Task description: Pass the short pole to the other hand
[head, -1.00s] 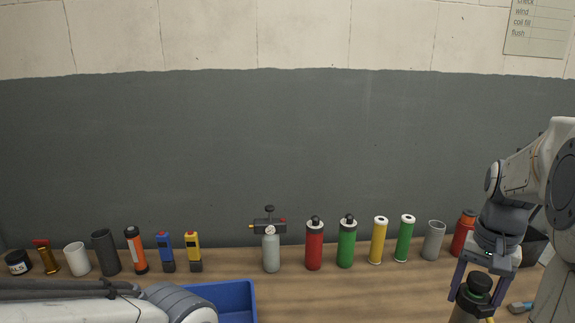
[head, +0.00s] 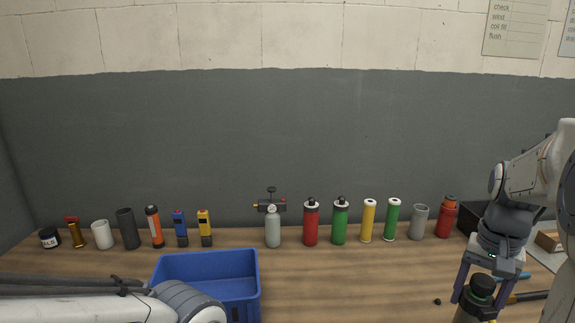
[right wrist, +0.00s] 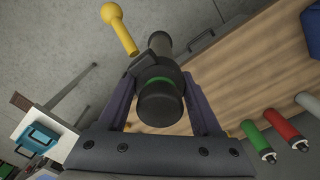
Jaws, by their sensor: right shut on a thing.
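My right gripper (head: 481,291) is at the lower right of the head view, above the workbench. It is shut on the short pole (head: 482,288), a dark cylinder with a black cap and a green band. The pole also shows in the right wrist view (right wrist: 158,103), between the two fingers and seen nearly end-on. Its lower part is cut off in the head view. My left arm lies across the lower left of the head view; its gripper is not in view.
A blue bin (head: 207,263) stands at left centre on the workbench (head: 345,282). Bottles, tubes and torches stand in a row along the back. A yellow ball-ended rod (right wrist: 122,30) shows beside the pole; I cannot tell if they are joined. The bench's middle front is clear.

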